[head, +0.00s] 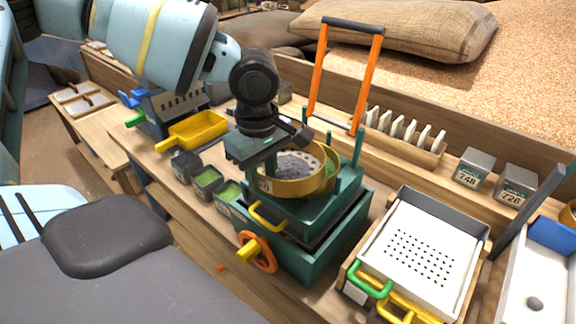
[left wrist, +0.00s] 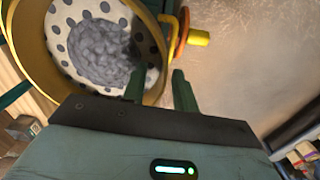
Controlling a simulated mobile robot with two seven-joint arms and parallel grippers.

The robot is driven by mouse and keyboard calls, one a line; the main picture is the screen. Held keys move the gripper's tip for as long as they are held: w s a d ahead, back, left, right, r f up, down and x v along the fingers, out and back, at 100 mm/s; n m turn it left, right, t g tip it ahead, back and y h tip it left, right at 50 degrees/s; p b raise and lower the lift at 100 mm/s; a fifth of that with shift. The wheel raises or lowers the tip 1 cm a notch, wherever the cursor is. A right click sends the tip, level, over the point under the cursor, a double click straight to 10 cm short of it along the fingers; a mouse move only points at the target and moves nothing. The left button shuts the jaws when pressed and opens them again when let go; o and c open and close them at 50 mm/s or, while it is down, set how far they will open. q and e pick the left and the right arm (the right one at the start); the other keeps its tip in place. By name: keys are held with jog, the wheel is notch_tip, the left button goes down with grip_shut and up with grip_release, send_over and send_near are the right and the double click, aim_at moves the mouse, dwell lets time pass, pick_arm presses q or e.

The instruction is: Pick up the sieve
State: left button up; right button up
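The sieve (head: 322,184) is a round yellow pan with a white, dark-holed bottom and grey granules heaped inside. It sits on top of the green machine (head: 300,245). It also shows at the upper left of the left wrist view (left wrist: 28,45). My left gripper (head: 283,160) is over the sieve, pointing down. In the left wrist view, its two green fingers (left wrist: 160,88) stand apart on either side of the sieve's rim, one inside the pan and one outside. I cannot tell whether they touch the rim. My right gripper is not in view.
The machine has an orange wheel (head: 262,252) in front and a tall orange-legged handle (head: 313,90) behind. A yellow scoop (head: 198,130) and small dark bins (head: 207,182) stand left. A white perforated tray (head: 425,243) with green and yellow handles is right. Number-labelled boxes (head: 474,170) stand behind.

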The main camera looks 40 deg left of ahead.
pick_arm(q)
grip_shut()
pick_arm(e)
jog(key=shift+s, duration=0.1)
pick_arm(q)
jog(key=shift+r, duration=0.15)
jog(key=shift+r, duration=0.55)
notch_tip(320, 180, up, 2)
jog(key=s+d+r+b, duration=0.1)
jog(key=s+d, duration=1)
jog(key=s, duration=0.1)
jog(key=shift+r, duration=0.3)
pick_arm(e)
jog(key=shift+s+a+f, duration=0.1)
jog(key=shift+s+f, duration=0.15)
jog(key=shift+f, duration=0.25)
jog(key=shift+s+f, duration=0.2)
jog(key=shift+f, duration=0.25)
